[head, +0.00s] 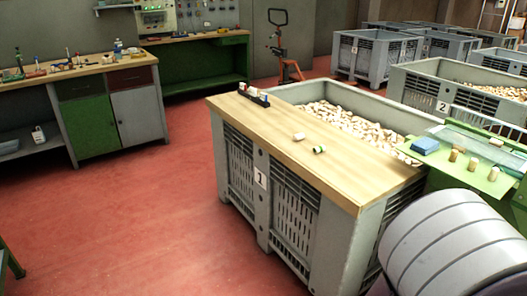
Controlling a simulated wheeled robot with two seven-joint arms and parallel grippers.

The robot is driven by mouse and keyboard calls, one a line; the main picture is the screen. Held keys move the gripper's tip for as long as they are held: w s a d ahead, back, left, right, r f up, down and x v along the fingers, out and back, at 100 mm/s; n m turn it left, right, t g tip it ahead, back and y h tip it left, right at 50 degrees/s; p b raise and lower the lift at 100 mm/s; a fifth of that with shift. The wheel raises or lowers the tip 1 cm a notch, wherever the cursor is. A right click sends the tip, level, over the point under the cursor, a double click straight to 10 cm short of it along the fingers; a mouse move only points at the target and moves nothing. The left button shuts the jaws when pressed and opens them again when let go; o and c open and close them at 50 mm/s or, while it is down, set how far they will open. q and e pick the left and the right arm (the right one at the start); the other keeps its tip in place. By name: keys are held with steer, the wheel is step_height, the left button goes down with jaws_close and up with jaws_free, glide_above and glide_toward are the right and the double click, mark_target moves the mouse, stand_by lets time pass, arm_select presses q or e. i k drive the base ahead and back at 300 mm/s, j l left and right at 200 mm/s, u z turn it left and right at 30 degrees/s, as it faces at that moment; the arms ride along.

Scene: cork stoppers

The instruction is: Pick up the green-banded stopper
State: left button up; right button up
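The green-banded stopper (319,149) lies on its side on the wooden board (345,180) that covers the near part of crate 1. It is small, with a green band and a pale end. A second pale stopper (299,136) lies a little behind it to the left, apart from it. A dark rack (253,95) stands at the board's far left end and holds a few small pieces, one of them red.
Crate 1 (262,210) holds many loose corks (350,122) behind the board. At right, a green table (475,172) carries a blue block (425,145) and several upright corks. Workbenches (105,70) stand at left. Red floor (130,220) is open left of the crate.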

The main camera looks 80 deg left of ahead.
mark_target(321, 149)
steer(key=u, duration=2.45)
steer(key=z, duration=0.25)
